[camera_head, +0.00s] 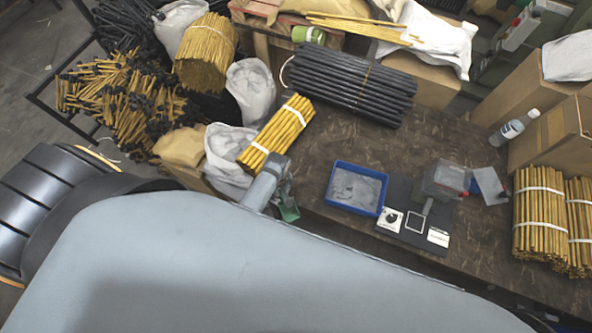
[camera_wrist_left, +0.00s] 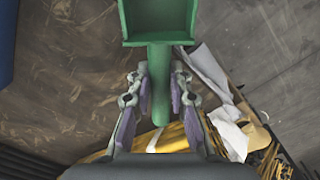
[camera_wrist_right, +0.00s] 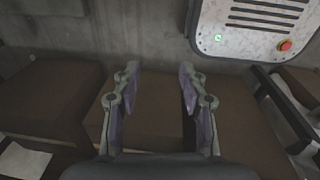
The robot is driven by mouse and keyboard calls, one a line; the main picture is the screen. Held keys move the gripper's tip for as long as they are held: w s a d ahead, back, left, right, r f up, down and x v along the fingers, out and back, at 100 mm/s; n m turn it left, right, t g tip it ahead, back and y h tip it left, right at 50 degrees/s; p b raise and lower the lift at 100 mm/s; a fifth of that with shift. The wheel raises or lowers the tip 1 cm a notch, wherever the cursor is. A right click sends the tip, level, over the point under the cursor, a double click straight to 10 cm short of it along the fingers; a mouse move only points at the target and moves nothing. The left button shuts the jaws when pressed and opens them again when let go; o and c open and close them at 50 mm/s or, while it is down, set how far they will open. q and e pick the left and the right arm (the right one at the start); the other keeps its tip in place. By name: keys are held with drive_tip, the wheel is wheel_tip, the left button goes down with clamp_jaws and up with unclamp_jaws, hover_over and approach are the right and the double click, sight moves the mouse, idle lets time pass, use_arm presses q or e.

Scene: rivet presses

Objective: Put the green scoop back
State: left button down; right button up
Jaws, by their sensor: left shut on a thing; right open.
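The green scoop (camera_wrist_left: 159,30) shows in the left wrist view, its handle between the fingers of my left gripper (camera_wrist_left: 159,95), which is shut on it. In the head view only a small green part of the scoop (camera_head: 289,210) shows beside my left gripper (camera_head: 284,188), at the table's near edge, left of the blue tray. The blue tray (camera_head: 331,199) holds grey material and stands on the table. A dark mat (camera_head: 432,220) with small white-marked items lies to its right. My right gripper (camera_wrist_right: 160,95) is open and empty in the right wrist view.
Yellow rod bundles (camera_head: 278,134) and a black rod bundle (camera_head: 350,85) lie on the table's far left part. A bottle (camera_head: 514,127) and boxes (camera_head: 555,140) stand at right. A panel with a red button (camera_wrist_right: 258,28) is near my right gripper.

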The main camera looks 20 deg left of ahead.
sight(294, 168)
use_arm(q)
drive_tip(key=w+b, duration=0.1)
drive_tip(key=w, duration=0.1)
drive_tip(key=w+f+b, duration=0.1)
drive_tip(key=w+b, duration=0.1)
drive_tip(key=w, duration=0.1)
drive_tip(key=shift+w+d+f, duration=0.1)
drive_tip(key=shift+w+f, duration=0.05)
drive_tip(key=shift+w, duration=0.15)
drive_tip(key=shift+w+r+b, duration=0.3)
drive_tip(key=shift+w+b, duration=0.1)
drive_tip(key=shift+w, duration=0.55)
drive_tip(key=shift+r, duration=0.2)
drive_tip(key=w+b, duration=0.2)
drive_tip(key=b, duration=0.1)
drive_tip(key=w+b, duration=0.1)
drive_tip(key=w, duration=0.1)
drive_tip(key=shift+d+f+b, duration=0.1)
drive_tip(key=shift+f+b, duration=0.2)
drive_tip(key=shift+f, duration=0.05)
drive_tip(key=shift+s+r, duration=0.1)
drive_tip(key=shift+r, duration=0.2)
drive_tip(key=shift+f, duration=0.15)
drive_tip(key=c, duration=1.2)
unclamp_jaws()
use_arm(e)
wheel_tip(294, 168, down, 10)
drive_tip(key=w, duration=0.2)
drive_tip(key=shift+w+d+r, duration=0.1)
